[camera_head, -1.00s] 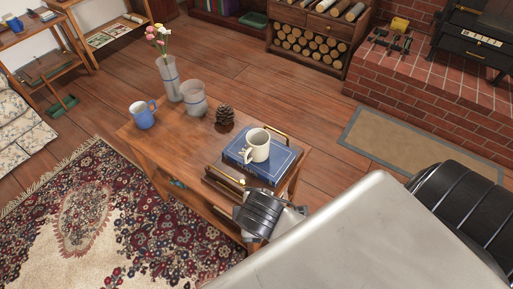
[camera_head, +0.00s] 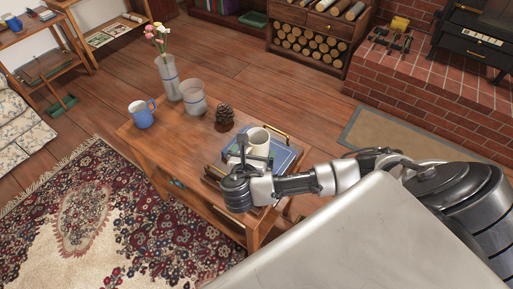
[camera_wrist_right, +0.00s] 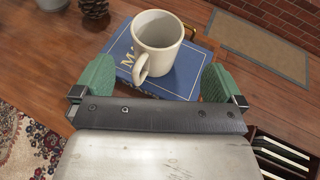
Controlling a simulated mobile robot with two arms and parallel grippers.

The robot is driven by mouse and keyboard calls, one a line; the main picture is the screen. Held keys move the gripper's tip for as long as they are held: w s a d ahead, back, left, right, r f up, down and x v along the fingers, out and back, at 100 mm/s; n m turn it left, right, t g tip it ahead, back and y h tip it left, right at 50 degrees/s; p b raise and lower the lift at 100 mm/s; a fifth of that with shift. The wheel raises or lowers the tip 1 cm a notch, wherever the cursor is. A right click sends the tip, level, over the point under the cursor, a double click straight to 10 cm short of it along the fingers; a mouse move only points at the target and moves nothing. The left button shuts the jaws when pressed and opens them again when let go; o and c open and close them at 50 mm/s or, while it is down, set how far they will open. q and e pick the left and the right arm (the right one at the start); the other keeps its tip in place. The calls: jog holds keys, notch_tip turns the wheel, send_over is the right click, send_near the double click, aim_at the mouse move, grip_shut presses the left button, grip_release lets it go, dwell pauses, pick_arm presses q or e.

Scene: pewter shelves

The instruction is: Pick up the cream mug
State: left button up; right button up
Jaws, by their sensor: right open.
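The cream mug (camera_head: 260,136) stands upright on a blue book (camera_head: 287,157) at the right end of the wooden table. My right gripper (camera_head: 257,155) is at the near side of the mug and partly hides it in the head view. In the right wrist view my open gripper (camera_wrist_right: 156,82) has its two green-padded fingers apart. The mug (camera_wrist_right: 162,45) is just ahead, between their lines, with its handle towards the gripper. Nothing is held. Whether a finger touches the mug or book cannot be told. My left gripper is not in view.
The book lies on a dark tray with brass handles (camera_head: 275,132). A pine cone (camera_head: 224,118) stands left of it. A grey pot (camera_head: 193,97), a flower vase (camera_head: 169,78) and a blue mug (camera_head: 142,114) stand farther left. The table's front middle (camera_head: 180,140) is clear.

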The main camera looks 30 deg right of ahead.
send_near(260, 132)
jog(key=x, duration=0.4)
jog(key=shift+w+f+b, duration=0.1)
jog(key=shift+f+b, duration=0.2)
jog(key=shift+c, duration=0.5)
jog(key=c, duration=1.2)
jog(key=shift+c, duration=0.5)
jog(key=shift+r, duration=0.15)
